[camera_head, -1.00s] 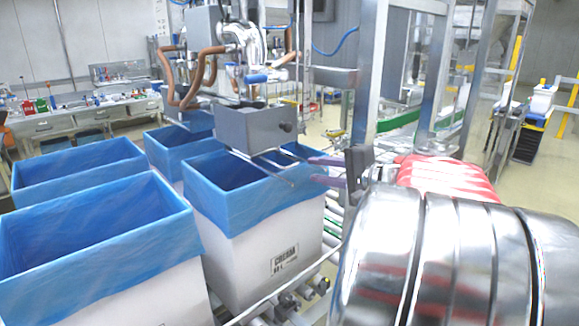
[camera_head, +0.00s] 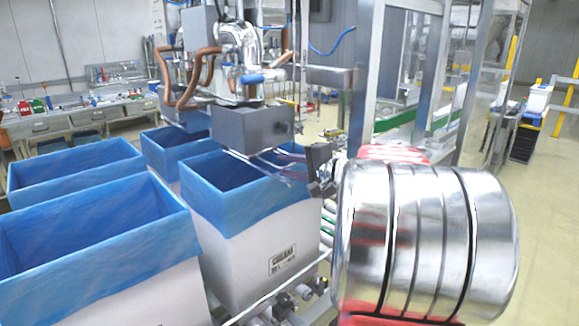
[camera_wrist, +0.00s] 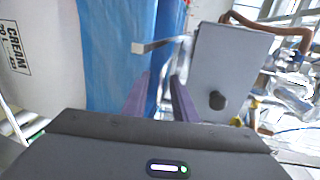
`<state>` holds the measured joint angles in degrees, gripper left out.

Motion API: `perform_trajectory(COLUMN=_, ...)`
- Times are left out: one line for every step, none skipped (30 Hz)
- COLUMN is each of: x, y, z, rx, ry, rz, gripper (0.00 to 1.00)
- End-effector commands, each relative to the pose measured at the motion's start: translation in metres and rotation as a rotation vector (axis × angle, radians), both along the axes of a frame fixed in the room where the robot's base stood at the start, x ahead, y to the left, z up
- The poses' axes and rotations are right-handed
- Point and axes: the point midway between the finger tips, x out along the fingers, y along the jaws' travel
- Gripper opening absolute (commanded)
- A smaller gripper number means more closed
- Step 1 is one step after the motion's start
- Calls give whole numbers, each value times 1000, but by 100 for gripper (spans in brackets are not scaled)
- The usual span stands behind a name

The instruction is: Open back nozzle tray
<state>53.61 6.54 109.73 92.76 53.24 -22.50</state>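The nozzle tray looks like a grey metal box (camera_head: 243,130) with a dark round knob (camera_head: 283,127). It hangs under the filling nozzles, above a blue-lined carton. My gripper (camera_head: 312,188) is just right of and below the tray in the head view; its fingers are mostly hidden there. In the wrist view my gripper's purple fingers (camera_wrist: 161,80) are apart with nothing between them, and blue liner shows behind. The tray's grey face (camera_wrist: 232,65) and its knob (camera_wrist: 217,100) lie to the right of the fingers. A metal bracket (camera_wrist: 158,45) lies beyond the fingertips.
White cartons with blue liners stand below and left, including the printed one (camera_head: 255,250) under the tray. Copper-coloured hoses (camera_head: 185,85) and the nozzle assembly (camera_head: 240,55) are above the tray. A steel frame post (camera_head: 362,75) rises behind my arm.

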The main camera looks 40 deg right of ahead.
Motion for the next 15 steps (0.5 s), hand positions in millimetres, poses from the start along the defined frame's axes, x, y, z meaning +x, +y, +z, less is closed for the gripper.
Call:
perform_trajectory(x=0, y=0, z=0, rx=0, ry=0, rz=0, gripper=26)
perform_trajectory(x=0, y=0, z=0, rx=0, ry=0, rz=0, gripper=26)
perform_trajectory(x=0, y=0, z=0, rx=0, ry=0, rz=0, gripper=25)
perform_trajectory(x=0, y=0, z=0, rx=0, ry=0, rz=0, gripper=23)
perform_trajectory(x=0, y=0, z=0, rx=0, ry=0, rz=0, gripper=21)
perform_trajectory(x=-1, y=0, z=0, rx=0, ry=0, rz=0, gripper=18)
perform_trajectory(x=-1, y=0, z=0, rx=0, ry=0, rz=-1, gripper=16)
perform_trajectory(x=-1, y=0, z=0, rx=0, ry=0, rz=-1, gripper=14)
perform_trajectory(x=-1, y=0, z=0, rx=0, ry=0, rz=-1, gripper=11)
perform_trajectory(x=-1, y=0, z=0, rx=0, ry=0, rz=-1, gripper=9)
perform_trajectory(x=-1, y=0, z=0, rx=0, ry=0, rz=-1, gripper=7)
perform_trajectory(x=-1, y=0, z=0, rx=0, ry=0, rz=-1, gripper=4)
perform_trajectory(x=-1, y=0, z=0, rx=0, ry=0, rz=-1, gripper=2)
perform_trajectory(x=-1, y=0, z=0, rx=0, ry=0, rz=-1, gripper=0)
perform_trajectory(x=-1, y=0, z=0, rx=0, ry=1, rz=-1, gripper=0)
